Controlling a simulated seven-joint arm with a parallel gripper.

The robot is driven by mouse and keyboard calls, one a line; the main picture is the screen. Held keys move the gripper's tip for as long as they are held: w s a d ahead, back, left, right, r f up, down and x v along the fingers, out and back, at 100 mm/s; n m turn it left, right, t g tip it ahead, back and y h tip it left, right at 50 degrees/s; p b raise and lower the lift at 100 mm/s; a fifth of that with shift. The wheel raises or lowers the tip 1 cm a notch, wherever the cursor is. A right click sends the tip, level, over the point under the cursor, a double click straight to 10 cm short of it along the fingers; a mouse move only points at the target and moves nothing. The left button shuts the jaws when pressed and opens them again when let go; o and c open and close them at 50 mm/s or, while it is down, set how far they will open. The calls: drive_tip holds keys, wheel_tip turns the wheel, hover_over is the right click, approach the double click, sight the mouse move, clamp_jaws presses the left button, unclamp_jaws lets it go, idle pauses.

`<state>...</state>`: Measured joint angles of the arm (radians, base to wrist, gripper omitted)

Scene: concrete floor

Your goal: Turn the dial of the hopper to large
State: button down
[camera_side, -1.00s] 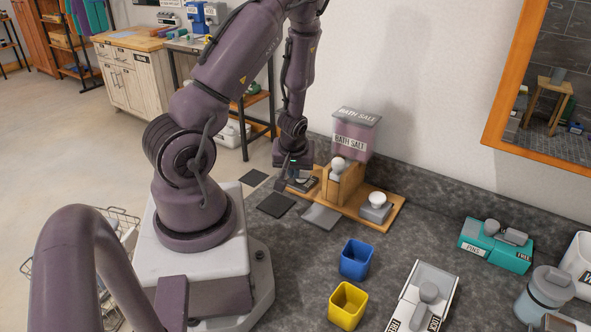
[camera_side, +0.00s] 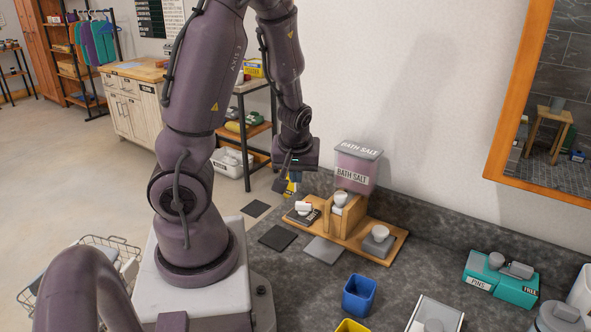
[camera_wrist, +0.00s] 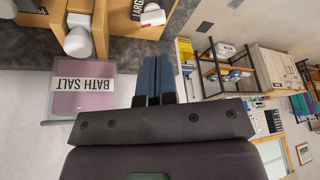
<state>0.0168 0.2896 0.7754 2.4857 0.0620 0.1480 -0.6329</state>
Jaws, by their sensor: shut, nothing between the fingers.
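The hopper (camera_side: 354,176) is a mauve see-through bin marked BATH SALT on a wooden stand; it also shows in the wrist view (camera_wrist: 85,95). Another pale round knob (camera_side: 341,199) is at the front of the stand. My gripper (camera_side: 291,186) is above and behind the dark block, apart from it; its blue fingers (camera_wrist: 155,78) are together and empty.
A grey block with a round knob (camera_side: 379,239) stands at the base's right end. Dark flat plates (camera_side: 278,237) lie to the left and front. A blue cup (camera_side: 359,295) and a teal PINS box (camera_side: 500,279) are on the counter. The wall is close behind the hopper.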

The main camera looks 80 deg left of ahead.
drive_tip(key=shift+d+r, duration=0.2)
drive_tip(key=shift+r, duration=0.25)
drive_tip(key=c, duration=1.4)
unclamp_jaws()
drive_tip(key=shift+s+a+r, duration=0.1)
drive_tip(key=shift+s+r, duration=0.05)
drive_tip(key=shift+s, duration=0.15)
drive_tip(key=o, duration=0.7)
drive_tip(key=shift+s+a+f+n+g, duration=0.2)
drive_tip(key=shift+s+a+n+g, duration=0.2)
drive_tip(key=shift+s+a+n, duration=0.5)
drive_tip(key=shift+o, duration=0.9)
drive_tip(key=shift+n+g+h, duration=0.3)
drive_tip(key=shift+n+h, duration=0.1)
drive_tip(key=a, duration=0.2)
drive_tip(key=a+f, duration=0.1)
drive_tip(key=a, duration=0.1)
drive_tip(key=shift+s+a, duration=0.2)
drive_tip(key=shift+a, duration=0.1)
drive_tip(key=m+h, duration=0.2)
drive_tip(key=h, duration=0.1)
approach(304, 203)
drive_tip(key=f, duration=0.9)
drive_tip(key=shift+s+a+f, duration=0.15)
drive_tip(key=shift+s+f, duration=0.05)
drive_tip(key=shift+f, duration=0.15)
drive_tip(key=shift+c, duration=0.2)
